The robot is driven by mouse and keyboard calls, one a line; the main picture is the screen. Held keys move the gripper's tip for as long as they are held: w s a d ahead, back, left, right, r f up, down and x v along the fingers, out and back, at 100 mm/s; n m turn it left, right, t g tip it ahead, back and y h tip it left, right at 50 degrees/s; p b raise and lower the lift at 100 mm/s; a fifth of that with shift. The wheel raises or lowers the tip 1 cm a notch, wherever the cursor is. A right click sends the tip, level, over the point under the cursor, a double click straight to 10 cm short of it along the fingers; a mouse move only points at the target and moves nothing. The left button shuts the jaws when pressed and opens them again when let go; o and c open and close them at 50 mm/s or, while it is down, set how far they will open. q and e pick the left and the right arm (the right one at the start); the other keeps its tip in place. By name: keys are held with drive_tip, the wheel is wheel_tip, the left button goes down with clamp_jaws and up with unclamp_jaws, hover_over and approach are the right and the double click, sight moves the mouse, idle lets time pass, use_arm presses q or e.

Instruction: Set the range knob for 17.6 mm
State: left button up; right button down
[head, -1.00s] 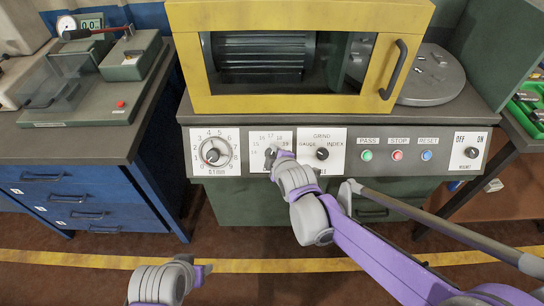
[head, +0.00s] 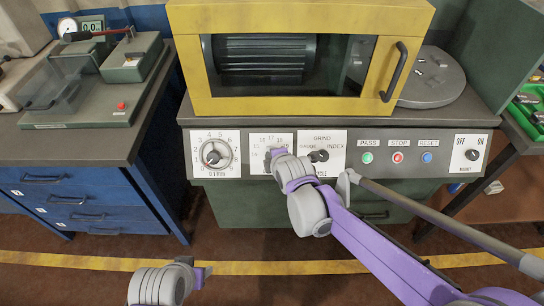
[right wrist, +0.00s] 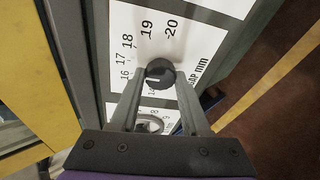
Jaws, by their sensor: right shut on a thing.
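The range knob (right wrist: 160,72) is a round dark knob on a white scale plate (right wrist: 186,38) printed with 16 to 20 in the right wrist view. My right gripper (right wrist: 160,84) has its two fingers on either side of the knob and is shut on it. The number the knob points to cannot be read clearly. In the head view, my right gripper (head: 272,156) covers the knob and the lower part of its scale plate (head: 257,138). My left gripper (head: 203,274) is low in the head view, away from the panel; its jaws cannot be made out.
Left of the scale is a round 0.1 mm dial (head: 213,153). Right of it is the grind selector knob (head: 319,155), close to my right wrist. Beyond are the green (head: 367,157), red (head: 398,157) and blue (head: 427,157) buttons and the off/on switch (head: 472,155).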

drive_tip(key=shift+c, duration=1.9)
unclamp_jaws()
use_arm(q)
wheel_tip(320, 180, up, 3)
drive_tip(key=p, duration=0.2)
drive_tip(key=shift+s+p, duration=0.1)
drive_tip(key=shift+p, duration=0.2)
use_arm(e)
drive_tip(key=v, duration=1.1)
drive_tip(key=s+d+f+m+g+h, duration=0.1)
drive_tip(key=s+d+f+m+g, duration=0.25)
drive_tip(key=s+d+m, duration=0.65)
drive_tip(key=s+d+f+m+g+h, duration=0.2)
drive_tip(key=s+d+f+m, duration=0.3)
drive_tip(key=s+m, duration=0.7)
use_arm(q)
wheel_tip(320, 180, up, 16)
drive_tip(key=w+p, duration=0.2)
drive_tip(key=p, duration=1.2)
drive_tip(key=shift+r+t+p, duration=0.15)
drive_tip(key=shift+t+p, duration=0.15)
drive_tip(key=shift+t, duration=0.1)
use_arm(e)
wheel_tip(320, 180, up, 16)
drive_tip(key=w+n+t, duration=0.1)
